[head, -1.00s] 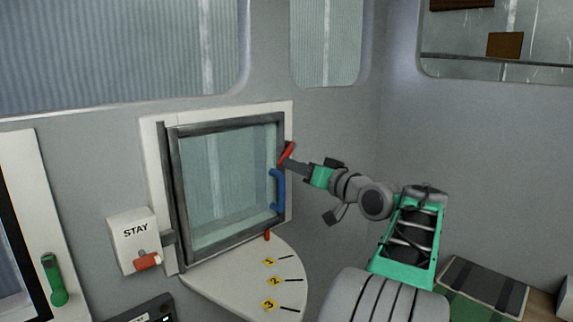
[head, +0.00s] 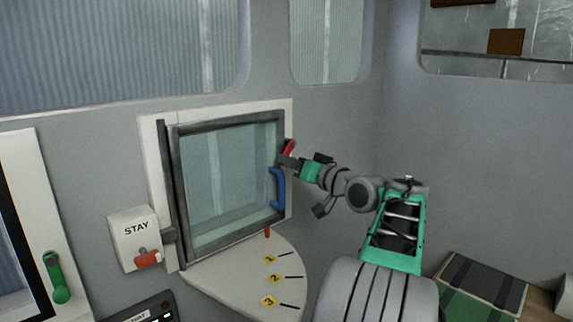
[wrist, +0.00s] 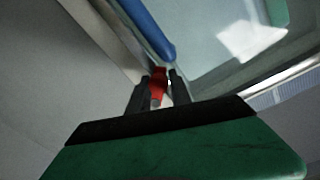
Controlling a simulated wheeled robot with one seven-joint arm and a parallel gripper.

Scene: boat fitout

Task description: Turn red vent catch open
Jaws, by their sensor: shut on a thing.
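The red vent catch (head: 289,146) is at the right edge of the dark-framed vent window (head: 228,180), near its upper right corner. My gripper (head: 285,160) reaches it from the right and is shut on it. In the wrist view the red catch (wrist: 159,82) sits between the two dark fingers (wrist: 158,92). The catch slants up and to the right in the head view; its lower part is hidden by the fingers. The blue handle (head: 277,188) is on the frame just below the catch. The window looks flush in its frame.
A white STAY box (head: 133,232) with a red-orange knob (head: 147,258) is left of the window. A white quarter-round plate (head: 245,280) marked 1, 2, 3 juts out below, with a small red pin (head: 267,232). A green handle (head: 56,278) is far left.

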